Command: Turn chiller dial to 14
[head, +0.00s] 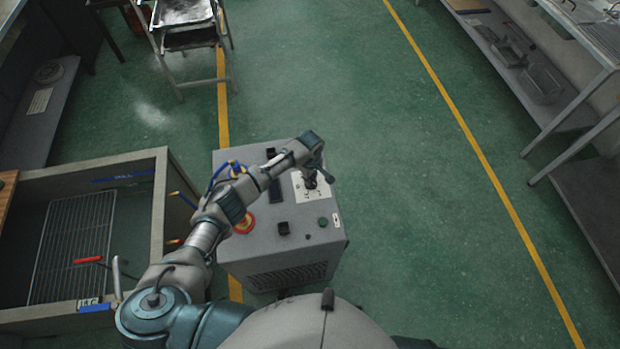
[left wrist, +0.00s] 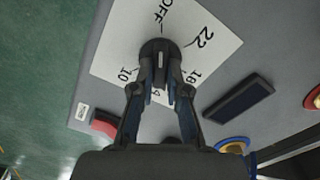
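The chiller (head: 262,235) is a grey box in the middle of the head view. Its black dial (head: 310,183) is on a white label plate on the top panel. In the left wrist view the dial (left wrist: 160,48) is ringed by OFF, 22, 18 and 10; part of a 4 shows between the fingers. A short white mark on the knob lines up with the gap between the fingers, toward that 4. My left gripper (head: 316,170) is at the dial, its fingertips (left wrist: 163,82) closed on both sides of the knob's grip. My right gripper is not in view.
An open tank with a wire rack (head: 72,245) stands at left. Green floor (head: 420,200) is clear at right.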

